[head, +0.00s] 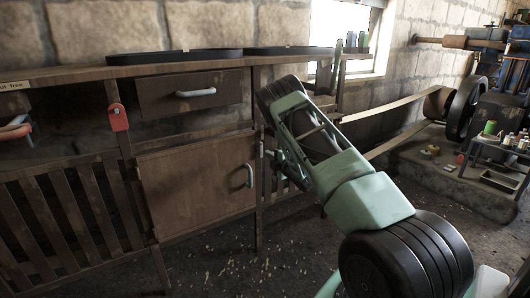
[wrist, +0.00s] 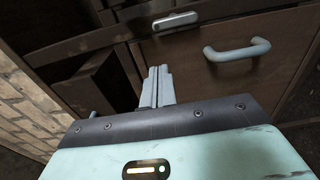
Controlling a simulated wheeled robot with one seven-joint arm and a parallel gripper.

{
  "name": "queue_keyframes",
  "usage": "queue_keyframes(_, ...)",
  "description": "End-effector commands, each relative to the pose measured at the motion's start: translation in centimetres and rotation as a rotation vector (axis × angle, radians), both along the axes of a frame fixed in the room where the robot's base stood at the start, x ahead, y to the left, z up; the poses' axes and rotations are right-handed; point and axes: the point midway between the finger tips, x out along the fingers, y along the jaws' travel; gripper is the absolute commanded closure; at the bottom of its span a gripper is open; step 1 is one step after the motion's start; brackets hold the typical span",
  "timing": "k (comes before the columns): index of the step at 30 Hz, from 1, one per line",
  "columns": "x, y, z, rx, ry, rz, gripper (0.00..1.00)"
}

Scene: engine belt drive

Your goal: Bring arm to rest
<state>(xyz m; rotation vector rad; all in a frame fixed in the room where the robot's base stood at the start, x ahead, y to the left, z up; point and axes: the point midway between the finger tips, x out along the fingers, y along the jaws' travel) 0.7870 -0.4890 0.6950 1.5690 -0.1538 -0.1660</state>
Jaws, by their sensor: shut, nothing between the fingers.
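My arm is folded in front of the wooden workbench (head: 205,68), green and black links bent at a high elbow. My gripper (wrist: 156,75) is shut, its two grey fingers together with nothing between them. In the wrist view the fingers point toward the dark wooden front of the bench. In the head view the gripper is partly hidden behind my own arm links, near the right side of the cabinet door (head: 195,185). I cannot tell how far the fingertips are from the wood.
A drawer (head: 160,95) with a pale handle sits above the cabinet door. A red tag (head: 118,117) hangs at left. A belt (head: 385,108) runs to a pulley wheel (head: 465,107) at right. A small table (head: 500,150) holds bottles. The floor before the bench is open.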

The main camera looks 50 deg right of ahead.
Motion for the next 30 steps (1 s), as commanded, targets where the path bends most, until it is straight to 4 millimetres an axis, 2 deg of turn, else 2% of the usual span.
queue_keyframes(3, -1.7, 0.4, 0.0, 0.000, 0.002, -0.001, 1.00)
queue_keyframes(9, -3.0, 0.7, 0.0, -0.001, 0.001, -0.001, 1.00)
queue_keyframes(17, -3.1, 0.7, 0.0, -0.001, 0.000, -0.001, 1.00)
queue_keyframes(20, -1.9, 2.0, 0.8, 0.051, 0.009, -0.010, 1.00)
queue_keyframes(23, 0.3, 5.5, 1.9, 0.183, 0.048, -0.035, 1.00)
queue_keyframes(25, 1.9, 9.3, 2.9, 0.316, 0.095, -0.057, 1.00)
queue_keyframes(26, 2.5, 11.3, 3.3, 0.379, 0.121, -0.065, 1.00)
queue_keyframes(27, 3.0, 14.1, 3.8, 0.463, 0.161, -0.074, 1.00)
queue_keyframes(29, 3.2, 18.5, 4.4, 0.582, 0.227, -0.086, 1.00)
queue_keyframes(30, 3.0, 21.4, 4.8, 0.653, 0.273, -0.093, 1.00)
